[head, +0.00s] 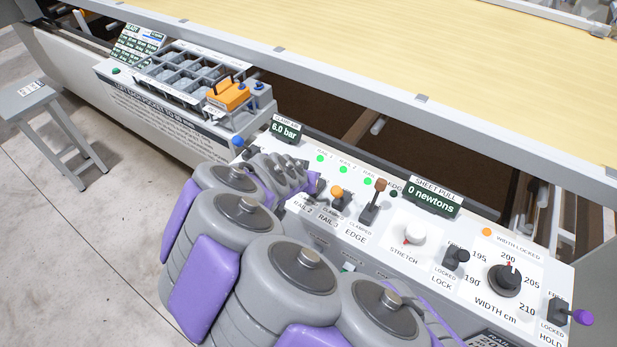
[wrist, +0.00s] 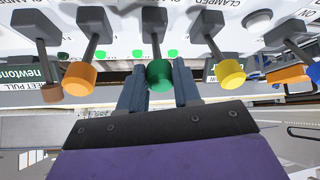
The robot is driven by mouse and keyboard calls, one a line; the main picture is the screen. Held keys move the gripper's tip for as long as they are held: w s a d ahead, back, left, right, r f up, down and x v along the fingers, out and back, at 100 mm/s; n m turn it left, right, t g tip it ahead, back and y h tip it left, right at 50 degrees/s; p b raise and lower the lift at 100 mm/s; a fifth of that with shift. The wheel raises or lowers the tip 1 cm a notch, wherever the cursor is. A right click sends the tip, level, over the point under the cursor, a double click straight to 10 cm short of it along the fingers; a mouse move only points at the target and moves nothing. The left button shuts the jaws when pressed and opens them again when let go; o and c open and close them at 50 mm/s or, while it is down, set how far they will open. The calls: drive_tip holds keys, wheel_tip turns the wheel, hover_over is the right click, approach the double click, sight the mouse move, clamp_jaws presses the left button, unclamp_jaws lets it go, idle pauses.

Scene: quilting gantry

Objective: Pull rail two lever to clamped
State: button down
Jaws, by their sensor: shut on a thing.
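The rail two lever has a dark stem and a green knob (wrist: 160,74), seen in the middle of the wrist view. My gripper (wrist: 159,68) is shut on this knob, with one dark finger on each side. The green knob is roughly in line with the neighbouring knobs; I cannot tell its exact setting.
An orange-knobbed lever (wrist: 79,77) and a yellow-knobbed lever (wrist: 230,72) flank the green one closely. The brown-knobbed edge lever (head: 381,185) stands farther right. Green lamps (head: 343,169) are lit behind the levers. The clamp display (head: 285,130) reads 6.0 bar.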

drive_tip(key=shift+s+f, duration=0.2)
drive_tip(key=shift+f, duration=0.1)
drive_tip(key=c, duration=1.1)
unclamp_jaws()
drive_tip(key=shift+o, duration=1.4)
drive_tip(key=shift+w+a, duration=0.1)
drive_tip(key=shift+a, duration=0.3)
drive_tip(key=shift+d+r, duration=0.1)
drive_tip(key=shift+d, duration=0.1)
